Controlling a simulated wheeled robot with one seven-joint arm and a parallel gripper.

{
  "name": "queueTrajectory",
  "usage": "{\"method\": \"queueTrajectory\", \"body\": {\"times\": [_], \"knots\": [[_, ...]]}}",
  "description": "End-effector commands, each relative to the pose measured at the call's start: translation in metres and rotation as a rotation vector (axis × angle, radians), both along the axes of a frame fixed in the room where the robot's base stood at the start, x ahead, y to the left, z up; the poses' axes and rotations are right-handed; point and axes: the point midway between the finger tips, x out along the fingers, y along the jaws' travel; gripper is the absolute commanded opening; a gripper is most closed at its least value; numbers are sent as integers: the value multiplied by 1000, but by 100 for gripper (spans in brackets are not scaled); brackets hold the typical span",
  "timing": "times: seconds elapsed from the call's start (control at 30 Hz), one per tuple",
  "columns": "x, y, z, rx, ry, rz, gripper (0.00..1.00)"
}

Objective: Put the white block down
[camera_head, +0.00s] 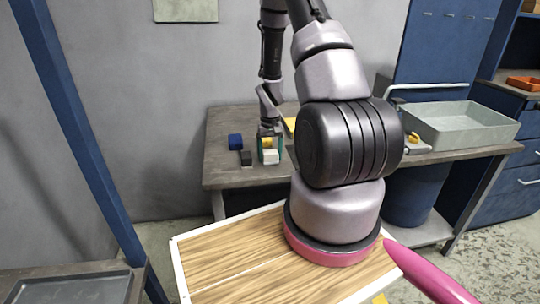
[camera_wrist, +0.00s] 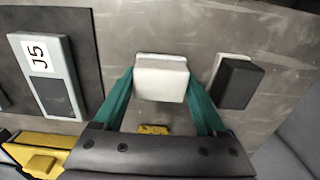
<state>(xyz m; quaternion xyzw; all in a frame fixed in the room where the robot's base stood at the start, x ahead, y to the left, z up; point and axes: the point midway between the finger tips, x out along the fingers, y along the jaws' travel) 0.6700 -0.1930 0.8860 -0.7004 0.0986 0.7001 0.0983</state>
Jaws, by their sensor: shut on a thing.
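The white block (camera_wrist: 160,78) sits between the two teal fingers of my gripper (camera_wrist: 160,84) in the wrist view. The fingers press against its left and right sides, so my gripper is shut on it. In the head view the white block (camera_head: 270,157) shows low between the fingers of my gripper (camera_head: 269,150), over the near part of the grey worktable (camera_head: 228,178). It is at or close to the table surface; I cannot tell whether it touches. Its underside is hidden.
A dark block (camera_head: 246,158) and a blue block (camera_head: 235,141) stand just left of my gripper. A grey tray (camera_head: 460,131) is at the table's right. Some bare table lies in front.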

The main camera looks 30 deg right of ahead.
Motion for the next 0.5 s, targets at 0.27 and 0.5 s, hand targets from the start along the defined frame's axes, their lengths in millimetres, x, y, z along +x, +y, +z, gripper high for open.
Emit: {"method": "queueTrajectory", "body": {"times": [0.27,0.5], "knots": [[0,0,-2,0,-1,0,0],[0,0,-4,0,-1,-1,100]]}}
